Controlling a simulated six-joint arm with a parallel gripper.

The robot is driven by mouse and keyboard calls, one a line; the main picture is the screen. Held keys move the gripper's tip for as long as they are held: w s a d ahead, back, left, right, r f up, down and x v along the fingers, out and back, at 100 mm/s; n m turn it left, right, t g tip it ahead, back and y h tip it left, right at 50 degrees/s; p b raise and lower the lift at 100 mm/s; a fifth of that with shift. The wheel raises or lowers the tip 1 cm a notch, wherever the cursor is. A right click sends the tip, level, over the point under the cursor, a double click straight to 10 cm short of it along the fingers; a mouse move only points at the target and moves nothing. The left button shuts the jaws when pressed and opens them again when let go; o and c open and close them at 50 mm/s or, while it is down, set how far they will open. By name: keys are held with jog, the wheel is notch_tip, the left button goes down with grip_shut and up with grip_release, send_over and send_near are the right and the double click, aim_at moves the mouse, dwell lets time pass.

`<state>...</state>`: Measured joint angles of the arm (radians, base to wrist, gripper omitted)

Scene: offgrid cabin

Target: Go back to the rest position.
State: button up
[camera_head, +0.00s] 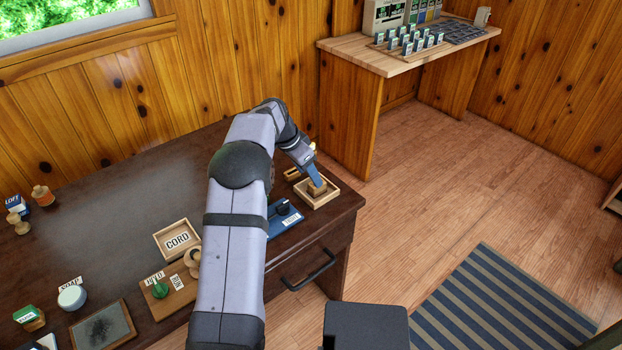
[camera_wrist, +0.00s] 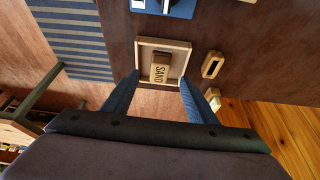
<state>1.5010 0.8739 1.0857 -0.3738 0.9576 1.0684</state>
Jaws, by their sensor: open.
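My gripper (camera_head: 314,174) is at the right end of the dark desk (camera_head: 100,195), pointing down over a small square wooden tray (camera_head: 332,198). In the wrist view my gripper (camera_wrist: 160,78) is open, its two blue fingers apart on either side of the tray (camera_wrist: 187,47). A wooden block marked SAND (camera_wrist: 159,72) lies in the tray between the finger lines. It also shows in the head view (camera_head: 317,189), partly behind a finger. I cannot tell whether a finger touches the block or the tray.
A blue stand (camera_head: 284,220) is close beside the tray, and a slotted wooden piece (camera_wrist: 212,64) lies near it. A CORD tray (camera_head: 178,240) and a peg board (camera_head: 172,298) are further left. A wooden side table (camera_head: 400,62) stands behind.

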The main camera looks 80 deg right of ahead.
jog(key=shift+w+r, duration=0.1)
jog(key=shift+r, duration=0.05)
jog(key=w+a+r+n+t+p, duration=0.1)
jog(key=w+a+r+n, duration=0.2)
jog(key=w, duration=0.6)
jog(key=w+a+r+n+t+p, duration=0.1)
jog(key=w+a+n, duration=0.3)
jog(key=w, duration=0.5)
jog(key=w+a+r+n+t+p, duration=0.1)
jog(key=w+a+n, duration=0.2)
jog(key=w+a, duration=0.5)
jog(key=w+a+r+n+p, duration=0.25)
jog(key=w+a, duration=0.35)
jog(key=a, duration=0.4)
jog(key=w+a+r+n+y+p, duration=0.15)
jog(key=a+n, duration=0.65)
jog(key=a, duration=1.4)
jog(key=s+a+n+y+p, duration=0.1)
jog(key=s+a+n, duration=0.6)
jog(key=a, duration=0.7)
jog(key=shift+s+f+y+p, duration=0.25)
jog(key=shift+s+y+p, duration=0.1)
jog(key=shift+s+p, duration=0.45)
